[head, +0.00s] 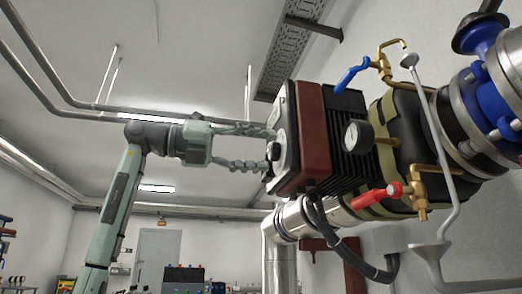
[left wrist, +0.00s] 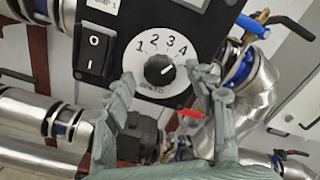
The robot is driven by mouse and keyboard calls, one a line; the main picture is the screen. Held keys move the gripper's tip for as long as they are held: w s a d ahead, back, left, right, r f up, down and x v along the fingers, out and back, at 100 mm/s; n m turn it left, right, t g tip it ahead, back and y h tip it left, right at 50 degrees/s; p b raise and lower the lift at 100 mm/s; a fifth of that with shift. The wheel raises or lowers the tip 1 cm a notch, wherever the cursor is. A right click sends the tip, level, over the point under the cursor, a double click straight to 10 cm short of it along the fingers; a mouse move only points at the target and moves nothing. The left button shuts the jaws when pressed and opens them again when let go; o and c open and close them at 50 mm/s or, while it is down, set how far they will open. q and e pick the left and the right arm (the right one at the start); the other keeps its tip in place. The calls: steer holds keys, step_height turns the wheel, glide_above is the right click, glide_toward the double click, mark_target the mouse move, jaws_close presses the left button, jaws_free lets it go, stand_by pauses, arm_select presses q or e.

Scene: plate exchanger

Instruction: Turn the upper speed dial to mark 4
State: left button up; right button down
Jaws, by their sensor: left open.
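The speed dial (left wrist: 159,69) is a round black knob on a white disc marked 1 to 4, on a black panel in the left wrist view. Its white pointer line faces up and right, towards the side of mark 4; whether it sits exactly on 4 I cannot tell. My left gripper (left wrist: 162,78) is open, with one finger on each side of the dial. Contact with the knob cannot be made out. In the head view my left gripper (head: 267,148) reaches the front face of the red and black pump unit (head: 312,135). My right gripper is not in view.
A black rocker switch (left wrist: 95,53) sits left of the dial, with a display above. In the head view, a pressure gauge (head: 356,135), a blue valve lever (head: 352,75) and a red one (head: 370,198) stand right of the pump unit. Open room lies left.

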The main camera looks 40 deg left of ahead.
arm_select(q)
steer(key=v, duration=1.1)
steer(key=shift+s+a, duration=0.2)
steer(key=shift+s, duration=0.1)
